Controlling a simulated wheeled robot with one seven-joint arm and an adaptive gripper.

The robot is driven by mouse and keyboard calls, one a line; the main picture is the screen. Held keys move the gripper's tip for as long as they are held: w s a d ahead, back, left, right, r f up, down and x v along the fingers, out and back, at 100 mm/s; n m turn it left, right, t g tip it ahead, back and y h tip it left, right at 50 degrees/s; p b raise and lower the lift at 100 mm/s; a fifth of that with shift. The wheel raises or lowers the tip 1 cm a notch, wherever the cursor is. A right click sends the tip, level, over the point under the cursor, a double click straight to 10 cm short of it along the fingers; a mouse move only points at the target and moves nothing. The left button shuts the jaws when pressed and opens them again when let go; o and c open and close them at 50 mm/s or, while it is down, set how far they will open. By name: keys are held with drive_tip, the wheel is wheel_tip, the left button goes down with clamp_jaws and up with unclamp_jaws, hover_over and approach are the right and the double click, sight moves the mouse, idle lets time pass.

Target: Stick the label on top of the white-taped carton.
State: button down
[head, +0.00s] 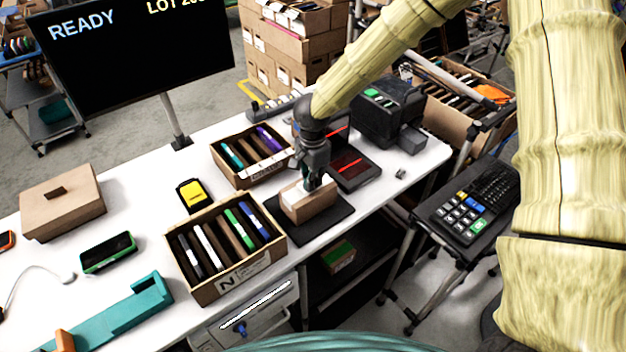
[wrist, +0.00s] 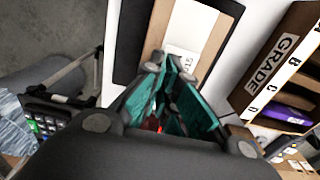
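The white-taped carton (head: 310,207) is a small brown box lying on a black mat, with a broad white strip along its top. In the wrist view the white tape (wrist: 194,22) runs between brown cardboard edges. My gripper (head: 316,183) is right over the carton, pointing down. In the wrist view its teal fingers (wrist: 169,66) come close together at the tips. A white label (wrist: 183,60) with partly hidden dark print shows at the fingertips, over the carton's top. It seems pinched there; whether it touches the tape is unclear.
Two open cartons with coloured items, one nearer (head: 226,250) and one farther (head: 245,157), stand left of the mat (head: 327,226). A dark device with red lines (head: 352,168) and a black printer-like machine (head: 388,108) are behind, right. A closed brown box (head: 63,208) stands far left.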

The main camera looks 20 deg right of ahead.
drive_tip(key=shift+r+p, duration=0.65)
drive_tip(key=shift+r+p, duration=0.7)
drive_tip(key=shift+p, duration=0.05)
drive_tip(key=shift+r+p, duration=1.7)
drive_tip(key=shift+p, duration=0.1)
drive_tip(key=shift+f, duration=0.15)
drive_tip(key=shift+a+f+b, duration=0.1)
drive_tip(key=shift+f+b, duration=0.6)
drive_tip(key=shift+f, duration=2.5)
drive_tip(key=shift+f, duration=0.25)
drive_tip(key=c, duration=1.6)
unclamp_jaws()
drive_tip(key=shift+o, duration=0.2)
